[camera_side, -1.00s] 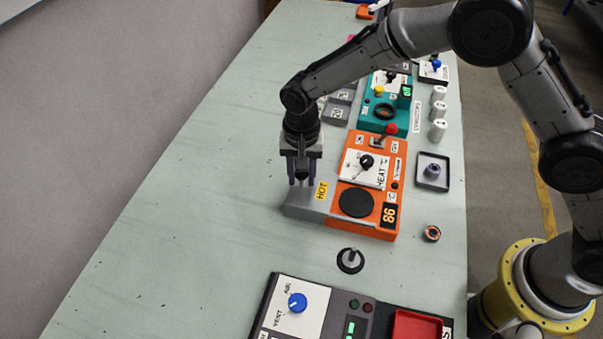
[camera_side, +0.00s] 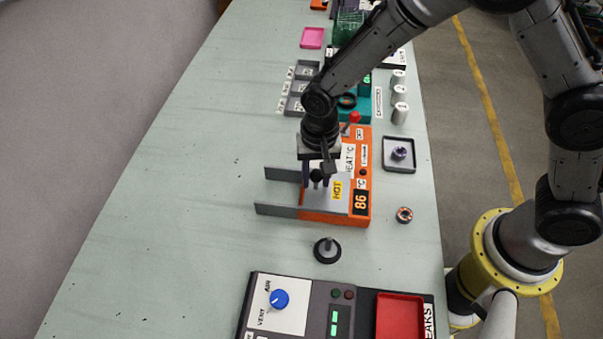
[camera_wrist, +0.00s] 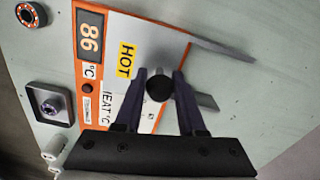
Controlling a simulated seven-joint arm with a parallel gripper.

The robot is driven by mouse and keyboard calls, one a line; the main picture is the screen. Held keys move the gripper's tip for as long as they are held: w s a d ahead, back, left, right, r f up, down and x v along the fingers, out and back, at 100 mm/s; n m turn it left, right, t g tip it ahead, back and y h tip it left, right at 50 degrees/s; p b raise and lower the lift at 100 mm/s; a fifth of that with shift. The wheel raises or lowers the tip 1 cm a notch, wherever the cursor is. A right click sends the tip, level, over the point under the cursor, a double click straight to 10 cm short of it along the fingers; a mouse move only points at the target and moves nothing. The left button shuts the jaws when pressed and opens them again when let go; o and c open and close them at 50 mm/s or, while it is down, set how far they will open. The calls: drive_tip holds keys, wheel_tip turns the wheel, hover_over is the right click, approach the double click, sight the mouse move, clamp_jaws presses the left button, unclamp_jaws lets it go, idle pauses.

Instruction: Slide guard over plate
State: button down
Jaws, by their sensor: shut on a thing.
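The grey guard with a yellow HOT label (camera_side: 337,190) lies over the near part of the orange heater unit (camera_side: 362,165), where the hot plate is hidden. In the wrist view the guard (camera_wrist: 150,45) bears a round black knob (camera_wrist: 160,88). My gripper (camera_side: 316,180) is shut on this knob, one purple finger on each side; the fingers also show in the wrist view (camera_wrist: 160,75). Two bare grey rails (camera_side: 280,210) stick out from the unit's left side, with table showing between them. The unit's display (camera_side: 361,202) reads 86.
A black disc with a post (camera_side: 327,250) stands in front of the unit. A small ring part (camera_side: 405,215) and a grey tray (camera_side: 399,155) lie to the right. A vent panel with a blue knob (camera_side: 279,299) is at the front. The table's left side is clear.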

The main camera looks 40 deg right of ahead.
sight(319, 172)
drive_tip(key=shift+s+d, duration=0.2)
drive_tip(key=shift+d, duration=0.05)
drive_tip(key=c, duration=0.6)
unclamp_jaws()
drive_tip(key=shift+w+a+r, duration=0.1)
drive_tip(key=shift+r, duration=0.5)
wheel_tip(319, 172, up, 13)
drive_tip(key=shift+f, duration=0.15)
